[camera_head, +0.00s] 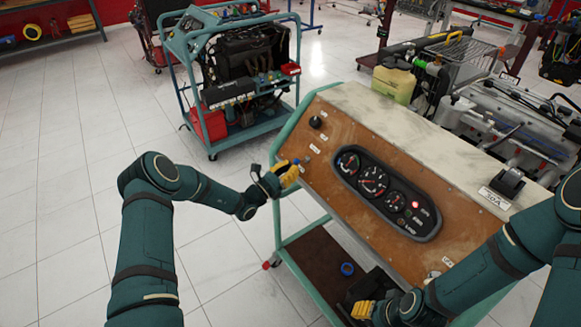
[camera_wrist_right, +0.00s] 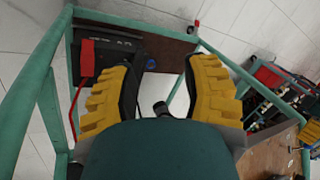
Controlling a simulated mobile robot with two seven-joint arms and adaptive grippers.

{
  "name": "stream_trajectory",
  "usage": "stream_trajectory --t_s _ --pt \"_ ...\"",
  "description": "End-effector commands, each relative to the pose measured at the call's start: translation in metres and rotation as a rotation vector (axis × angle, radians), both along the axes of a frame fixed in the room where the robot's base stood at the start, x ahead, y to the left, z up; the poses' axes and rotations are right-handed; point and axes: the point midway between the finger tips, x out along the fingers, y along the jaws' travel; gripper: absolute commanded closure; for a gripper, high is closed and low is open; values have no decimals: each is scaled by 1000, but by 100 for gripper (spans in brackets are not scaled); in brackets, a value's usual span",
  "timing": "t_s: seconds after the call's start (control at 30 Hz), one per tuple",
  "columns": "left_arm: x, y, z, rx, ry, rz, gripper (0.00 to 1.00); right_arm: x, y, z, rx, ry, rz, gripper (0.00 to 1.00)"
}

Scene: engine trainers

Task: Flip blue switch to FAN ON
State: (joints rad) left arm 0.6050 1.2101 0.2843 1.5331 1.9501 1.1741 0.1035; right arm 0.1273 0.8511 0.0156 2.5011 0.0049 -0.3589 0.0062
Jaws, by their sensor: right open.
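The brown control panel (camera_head: 335,185) on the teal engine trainer slopes in front of me. The small blue switch (camera_head: 297,162) is at the panel's left edge, beside small white labels too small to read. My left gripper (camera_head: 287,173), with yellow finger pads, is right at the switch and partly covers it. I cannot tell if it touches it, which way the switch points, or if the fingers are open. My right gripper (camera_head: 362,310) is low in front of the panel. In the right wrist view it (camera_wrist_right: 163,90) is open with nothing between its fingers.
A gauge cluster (camera_head: 385,192) with a lit red lamp and a black knob (camera_head: 316,122) sit on the panel. The trainer's lower shelf (camera_head: 318,262) holds a blue ring (camera_head: 347,269). Another engine stand (camera_head: 240,85) is behind. Floor at left is clear.

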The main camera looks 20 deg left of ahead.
Motion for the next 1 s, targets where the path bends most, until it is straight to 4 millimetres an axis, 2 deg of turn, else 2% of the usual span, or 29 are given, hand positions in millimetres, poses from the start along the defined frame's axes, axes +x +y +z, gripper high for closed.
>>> stream_trajectory --t_s 0.47,0.7,1.0 --pt "0 1 11 73 92 0 100 8 -1 25 -4 -17 -13 53" --pt "0 0 20 146 183 -1 100 15 -3 48 -7 -33 -26 53" --pt "1 -1 28 230 293 -1 100 14 -4 72 -2 -34 -24 53"
